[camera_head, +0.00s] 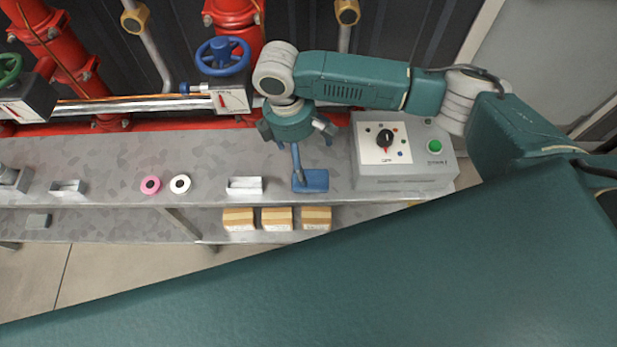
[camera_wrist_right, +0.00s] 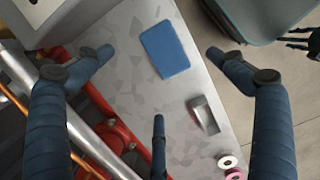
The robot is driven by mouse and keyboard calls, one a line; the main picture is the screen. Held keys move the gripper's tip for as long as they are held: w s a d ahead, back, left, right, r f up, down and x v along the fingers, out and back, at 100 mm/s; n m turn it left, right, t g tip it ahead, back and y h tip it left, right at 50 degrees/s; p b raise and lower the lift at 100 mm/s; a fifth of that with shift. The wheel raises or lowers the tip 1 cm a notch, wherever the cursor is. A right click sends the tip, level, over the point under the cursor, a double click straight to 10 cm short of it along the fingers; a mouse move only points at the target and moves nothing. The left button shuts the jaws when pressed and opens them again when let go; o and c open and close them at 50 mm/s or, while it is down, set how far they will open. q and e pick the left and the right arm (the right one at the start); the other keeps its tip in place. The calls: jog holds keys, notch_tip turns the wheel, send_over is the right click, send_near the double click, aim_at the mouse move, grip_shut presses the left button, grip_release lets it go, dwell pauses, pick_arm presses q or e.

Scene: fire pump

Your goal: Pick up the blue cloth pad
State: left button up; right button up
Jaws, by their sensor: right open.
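The blue cloth pad (camera_head: 316,181) lies flat on the grey shelf top (camera_head: 110,158), left of the grey control box. In the right wrist view, the pad (camera_wrist_right: 165,49) is a flat blue rectangle between the spread fingers, towards the top. My right gripper (camera_head: 298,152) is open and empty above the shelf by the pad, with one finger overlapping the pad in the head view. The three fingers of the right gripper (camera_wrist_right: 158,78) are apart in the wrist view. The height of the gap to the pad is hard to tell. My left gripper is not in view.
The control box (camera_head: 405,181) with a black knob and green button stands right of the pad. A metal holder (camera_head: 244,185), a white ring (camera_head: 180,184) and a pink ring (camera_head: 150,185) are left. Red pipes and a blue valve wheel (camera_head: 222,55) stand behind.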

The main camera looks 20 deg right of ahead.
aim_at(310, 174)
jog(key=f, duration=0.3)
jog(key=shift+s+d+f, duration=0.25)
jog(key=shift+d+f, duration=0.05)
jog(key=shift+w+d+f, duration=0.1)
jog(key=shift+d+f, duration=0.1)
jog(key=shift+f, duration=1.3)
jog(key=shift+d+f, duration=0.2)
jog(key=shift+f, duration=1.25)
jog(key=c, duration=1.1)
